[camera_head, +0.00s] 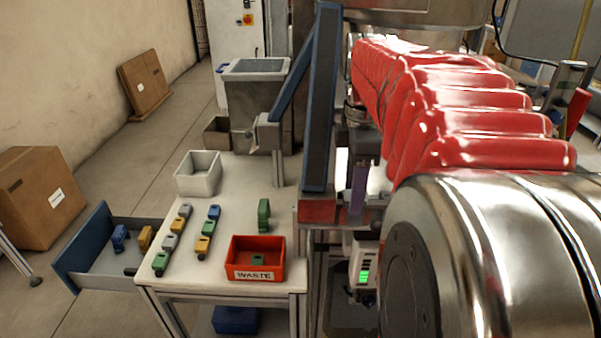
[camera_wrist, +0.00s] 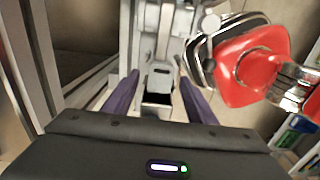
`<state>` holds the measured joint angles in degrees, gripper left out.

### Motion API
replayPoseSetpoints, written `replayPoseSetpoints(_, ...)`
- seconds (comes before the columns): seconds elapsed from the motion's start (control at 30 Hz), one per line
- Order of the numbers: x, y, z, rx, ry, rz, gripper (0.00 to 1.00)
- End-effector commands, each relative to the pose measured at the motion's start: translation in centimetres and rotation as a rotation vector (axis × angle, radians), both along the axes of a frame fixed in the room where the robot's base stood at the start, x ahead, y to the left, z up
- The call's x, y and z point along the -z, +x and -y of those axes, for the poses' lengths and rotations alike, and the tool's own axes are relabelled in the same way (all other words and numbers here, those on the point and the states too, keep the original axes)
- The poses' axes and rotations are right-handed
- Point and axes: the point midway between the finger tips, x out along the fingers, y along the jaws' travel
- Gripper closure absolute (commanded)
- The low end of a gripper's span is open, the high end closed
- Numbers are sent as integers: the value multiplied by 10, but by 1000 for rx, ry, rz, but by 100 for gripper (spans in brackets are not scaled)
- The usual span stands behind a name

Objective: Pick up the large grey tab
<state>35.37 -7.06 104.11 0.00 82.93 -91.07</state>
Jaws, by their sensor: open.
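My gripper (camera_wrist: 158,80) shows in the wrist view with its two purple fingers apart. A light grey piece with a dark slot (camera_wrist: 160,71) shows between the fingertips; it looks like the large grey tab, but I cannot tell for sure. I see no finger closed on it. In the head view a purple finger of my gripper (camera_head: 358,188) shows beside the blue upright, and the tab there is hidden or too small to tell. Smaller grey pieces (camera_head: 170,243) lie in rows with yellow, green and blue ones on the white table (camera_head: 215,285).
A red WASTE bin (camera_head: 257,272) holding a green piece and an empty white bin (camera_head: 198,187) stand on the table. A blue upright post (camera_head: 321,100) rises beside my gripper. A red padded, shiny metal part (camera_wrist: 245,65) is close on the right in the wrist view.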

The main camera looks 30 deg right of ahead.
Motion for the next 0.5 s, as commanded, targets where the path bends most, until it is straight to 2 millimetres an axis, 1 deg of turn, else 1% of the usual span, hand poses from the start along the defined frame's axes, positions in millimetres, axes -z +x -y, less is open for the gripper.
replayPoseSetpoints(0.37,0,0,0,0,0,0,49)
replayPoseSetpoints(0.5,0,0,0,0,0,0,59)
